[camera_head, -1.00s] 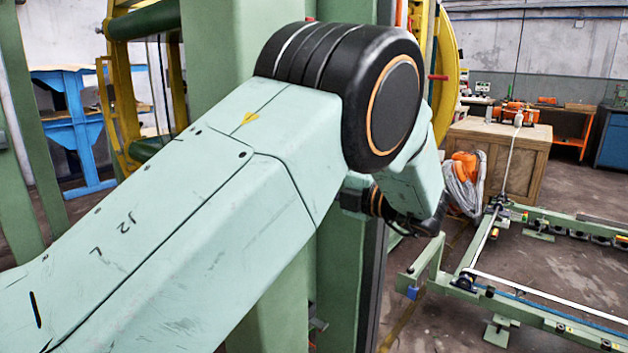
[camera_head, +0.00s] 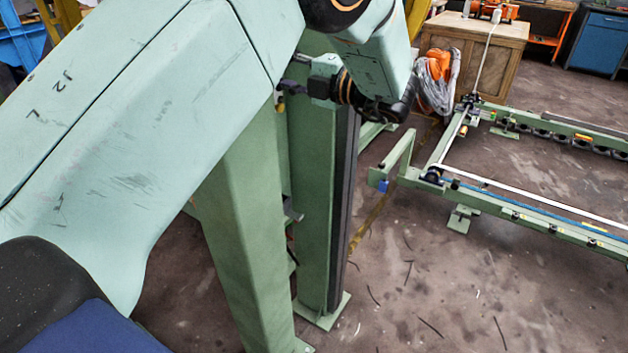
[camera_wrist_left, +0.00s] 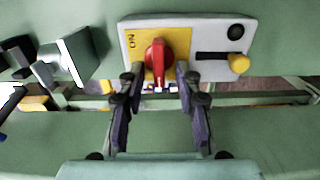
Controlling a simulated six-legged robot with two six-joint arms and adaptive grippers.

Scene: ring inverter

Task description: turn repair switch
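The repair switch is a red knob (camera_wrist_left: 157,64) on a yellow plate marked "NO", part of a pale grey panel (camera_wrist_left: 200,27) in the left wrist view. The knob stands roughly vertical in that picture. My left gripper (camera_wrist_left: 158,75) is open, with one dark finger on each side of the knob and a small gap visible on both sides. I cannot tell whether the fingers touch it at depth. In the head view my left arm reaches to the green posts, and its wrist (camera_head: 345,88) is beside them; the switch is hidden there. My right gripper is not in view.
The panel also carries a black round button (camera_wrist_left: 235,32) and a yellow-ended lever (camera_wrist_left: 238,63). A grey box (camera_wrist_left: 68,58) juts out on the left. In the head view a low green conveyor frame (camera_head: 520,208) and a wooden crate (camera_head: 460,45) stand right. Open floor lies between.

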